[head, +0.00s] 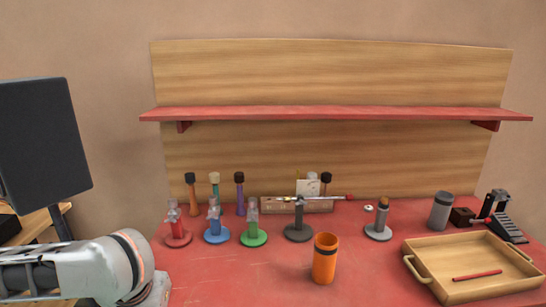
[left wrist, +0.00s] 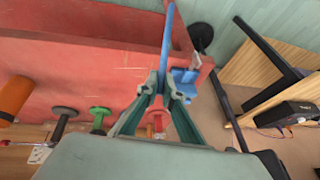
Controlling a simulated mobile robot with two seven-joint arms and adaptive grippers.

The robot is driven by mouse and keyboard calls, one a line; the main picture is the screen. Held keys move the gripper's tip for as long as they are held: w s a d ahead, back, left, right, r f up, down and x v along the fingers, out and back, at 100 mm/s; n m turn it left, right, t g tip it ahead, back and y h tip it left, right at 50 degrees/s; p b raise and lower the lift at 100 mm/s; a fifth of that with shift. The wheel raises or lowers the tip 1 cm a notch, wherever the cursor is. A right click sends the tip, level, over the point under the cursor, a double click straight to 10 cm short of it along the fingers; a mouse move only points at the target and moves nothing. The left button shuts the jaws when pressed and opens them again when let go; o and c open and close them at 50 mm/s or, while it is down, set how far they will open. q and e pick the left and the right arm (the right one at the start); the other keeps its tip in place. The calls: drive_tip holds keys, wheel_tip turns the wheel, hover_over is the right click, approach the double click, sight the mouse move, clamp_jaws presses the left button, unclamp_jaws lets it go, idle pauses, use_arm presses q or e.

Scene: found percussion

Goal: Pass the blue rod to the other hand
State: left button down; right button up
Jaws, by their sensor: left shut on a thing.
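The blue rod (left wrist: 167,45) shows in the left wrist view as a thin straight bar running up from between my left fingertips. My left gripper (left wrist: 161,84) is shut on it near its lower visible end. In the head view only my left arm shows at the lower left; its fingers and the rod are out of that picture. My right arm and gripper are in neither view.
Red, blue (head: 217,234) and green stands (head: 253,237) and a dark stand (head: 299,232) line the red table (head: 210,277). An orange cup (head: 325,260) stands near the front. A wooden tray (head: 412,260) holds a red stick (head: 477,275) at right. A red shelf (head: 340,113) spans above.

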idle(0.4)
